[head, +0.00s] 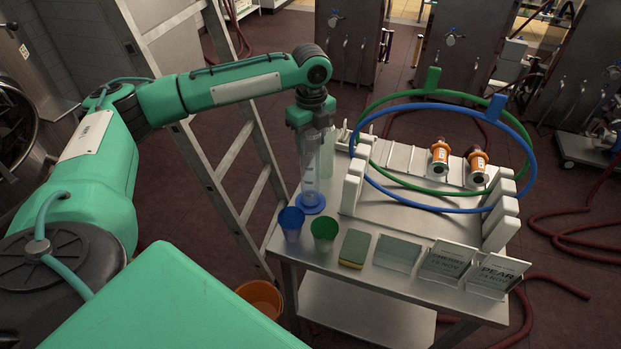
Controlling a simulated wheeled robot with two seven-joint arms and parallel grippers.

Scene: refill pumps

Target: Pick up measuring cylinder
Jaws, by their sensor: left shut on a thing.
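The measuring cylinder (311,172) is a clear, tall tube with a round blue base (311,204). It is upright at the left end of the metal table (400,280). My left gripper (311,133) comes down from above and is shut on the cylinder's upper part. The fingers are small and partly hard to make out. I cannot tell whether the blue base touches the table. My right gripper does not show.
A blue cup (291,224), a green cup (324,232), a sponge (355,249) and sign cards (447,262) line the table's front. Behind are a blue hose loop (527,135), a green loop (433,78) and two orange-capped bottles (439,157). A ladder (225,180) stands left.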

